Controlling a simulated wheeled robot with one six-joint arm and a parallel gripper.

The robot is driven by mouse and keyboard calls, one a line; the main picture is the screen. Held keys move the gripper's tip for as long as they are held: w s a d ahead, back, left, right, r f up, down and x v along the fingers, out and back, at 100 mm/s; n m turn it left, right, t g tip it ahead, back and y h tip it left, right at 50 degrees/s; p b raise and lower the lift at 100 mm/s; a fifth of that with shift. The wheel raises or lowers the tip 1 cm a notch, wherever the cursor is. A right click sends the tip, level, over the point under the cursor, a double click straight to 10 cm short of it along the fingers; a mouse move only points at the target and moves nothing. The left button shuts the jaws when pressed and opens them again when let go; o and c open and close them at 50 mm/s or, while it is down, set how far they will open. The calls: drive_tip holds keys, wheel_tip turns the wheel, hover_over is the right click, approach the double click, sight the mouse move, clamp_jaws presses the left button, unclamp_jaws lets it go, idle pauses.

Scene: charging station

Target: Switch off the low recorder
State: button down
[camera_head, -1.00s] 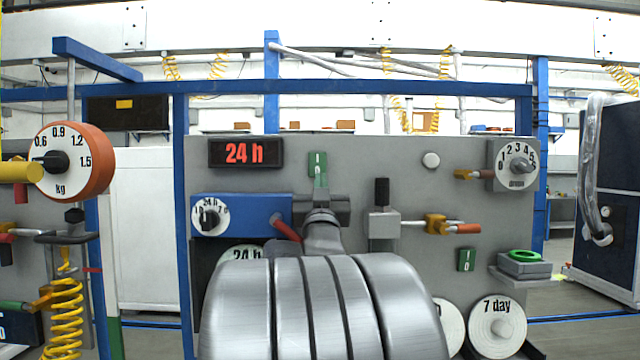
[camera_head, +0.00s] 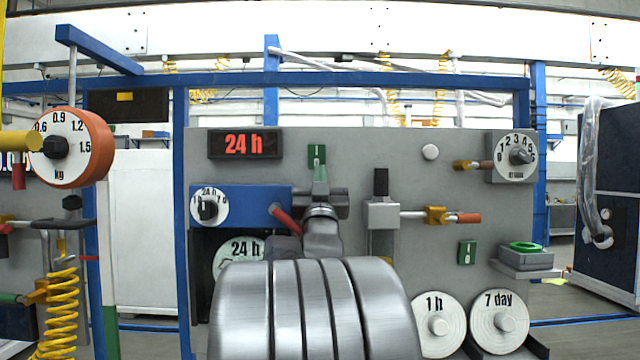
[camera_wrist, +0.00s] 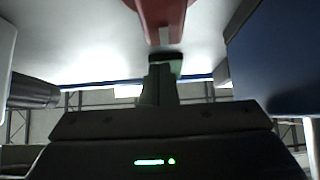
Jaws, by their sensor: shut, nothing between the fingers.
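A blue recorder box (camera_head: 240,208) with a small white dial (camera_head: 208,207) is on the grey panel, left of centre. A red lever (camera_head: 285,220) sticks out at its right end. Below the box is a white disc marked 24 h (camera_head: 238,258), partly hidden by my arm. My gripper (camera_head: 320,174) is shut and empty, just right of the box and in front of the panel. In the wrist view its fingers (camera_wrist: 160,82) are close to the red lever's end (camera_wrist: 162,22); I cannot tell whether they touch. The blue box (camera_wrist: 285,60) is at the right there.
A green switch (camera_head: 316,154) is just above my gripper, another green switch (camera_head: 467,252) at lower right. A grey block (camera_head: 382,215) with a rod is close right. Discs marked 1 h (camera_head: 437,325) and 7 day (camera_head: 499,321) are low on the right.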

sight(319, 130)
wheel_tip(319, 130, up, 10)
drive_tip(key=shift+w+f+p, duration=0.1)
drive_tip(key=shift+p, duration=0.4)
drive_tip(key=shift+a, duration=0.1)
